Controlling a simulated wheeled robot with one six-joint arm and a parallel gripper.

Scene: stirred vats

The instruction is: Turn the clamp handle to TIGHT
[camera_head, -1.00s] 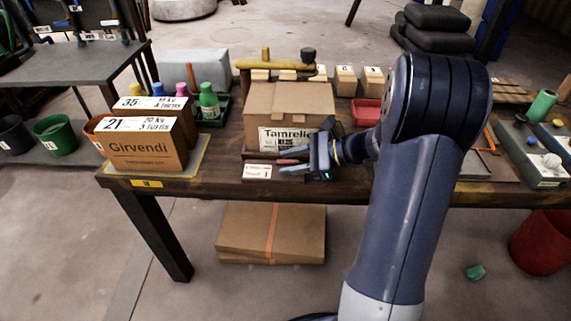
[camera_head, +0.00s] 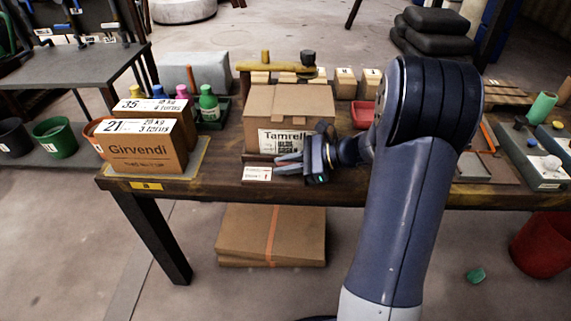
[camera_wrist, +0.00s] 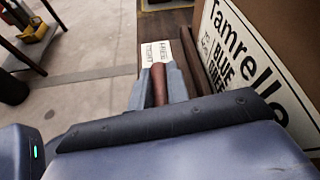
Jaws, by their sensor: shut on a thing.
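The clamp handle (camera_wrist: 158,86) is a reddish-brown bar in the wrist view, lying between the two grey fingers of my gripper (camera_wrist: 158,82). The fingers are shut on it. In the head view my gripper (camera_head: 284,163) is at the table's front edge, before the Tamrello carton (camera_head: 290,104), and the handle is hidden by the fingers. A small white label (camera_head: 257,174) sits just left of the fingertips. It also shows past the fingertips in the wrist view (camera_wrist: 155,52), with two words too small to read surely.
The Tamrello carton stands close beside the fingers. A Girvendi carton (camera_head: 147,152) with number cards stands at the table's left end. Coloured bottles (camera_head: 208,102) stand behind it. A red bin (camera_head: 541,243) is on the floor at right. Flat cardboard (camera_head: 245,236) lies under the table.

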